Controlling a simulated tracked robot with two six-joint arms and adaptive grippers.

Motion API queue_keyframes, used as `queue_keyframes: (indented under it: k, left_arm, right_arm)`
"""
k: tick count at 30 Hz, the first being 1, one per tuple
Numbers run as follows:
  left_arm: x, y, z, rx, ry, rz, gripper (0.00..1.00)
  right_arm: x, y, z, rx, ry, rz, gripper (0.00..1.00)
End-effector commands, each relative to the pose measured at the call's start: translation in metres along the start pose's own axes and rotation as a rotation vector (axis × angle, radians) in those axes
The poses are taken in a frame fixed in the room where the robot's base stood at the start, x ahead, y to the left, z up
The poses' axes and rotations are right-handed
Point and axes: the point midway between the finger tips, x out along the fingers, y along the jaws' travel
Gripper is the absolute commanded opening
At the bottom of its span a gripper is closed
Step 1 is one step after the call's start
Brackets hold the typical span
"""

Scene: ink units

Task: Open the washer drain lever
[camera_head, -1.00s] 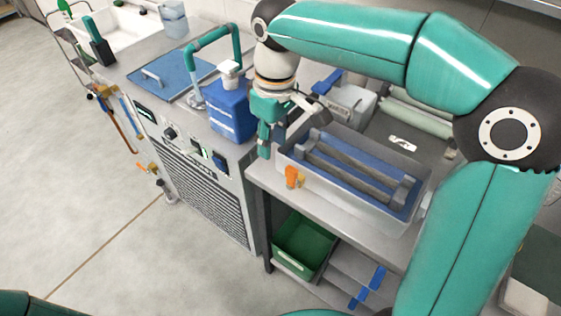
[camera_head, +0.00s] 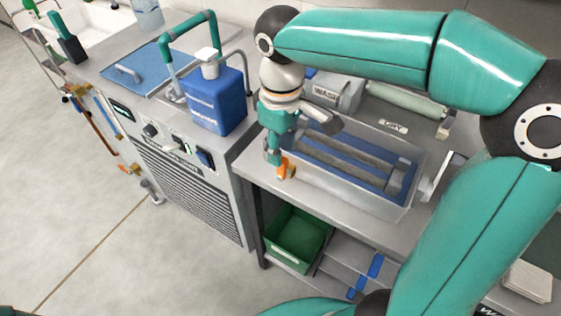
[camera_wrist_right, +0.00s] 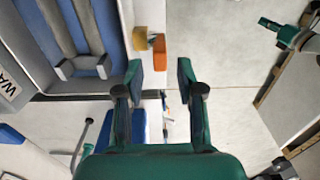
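The drain lever is a small orange handle (camera_head: 283,169) on the near left corner of the grey washer tank (camera_head: 350,196). In the right wrist view the orange lever (camera_wrist_right: 160,53) lies on the tank's outside wall, just beyond the fingertips and roughly in line with the gap. My right gripper (camera_head: 274,157) points down beside the lever in the head view, partly overlapping it. In the wrist view its fingers (camera_wrist_right: 160,78) are apart with nothing held; whether they touch the lever I cannot tell. I cannot make out my left gripper.
A blue bottle (camera_head: 216,102) with a white cap stands left of my right gripper. A green bin (camera_head: 298,236) sits on the shelf below. A box marked WASH (camera_head: 335,88) is behind the tank. Open floor lies at the left.

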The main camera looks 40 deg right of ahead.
Motion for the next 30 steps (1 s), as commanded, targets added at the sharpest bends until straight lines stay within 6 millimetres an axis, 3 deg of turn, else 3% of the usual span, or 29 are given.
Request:
queue_keyframes:
  k: [3,7,20,27,30]
  left_arm:
    - [0.004,-0.001,0.000,0.000,0.000,0.000,0.00]
    - [0.005,-0.002,0.000,0.000,0.000,0.000,0.00]
    - [0.005,-0.002,0.000,0.000,0.000,0.000,0.00]
    - [0.005,-0.002,0.000,0.000,0.000,0.000,0.00]
    - [0.005,-0.002,0.000,0.000,0.000,0.000,0.00]
  right_arm:
    - [0.022,0.000,0.001,0.000,-0.003,-0.001,0.38]
    - [0.036,0.000,0.001,0.001,-0.002,0.000,0.38]
    - [0.044,0.000,0.000,0.002,0.001,0.000,0.38]
    - [0.044,0.001,0.000,0.002,0.001,0.000,0.00]
    - [0.043,0.000,0.000,0.002,0.001,0.000,0.00]
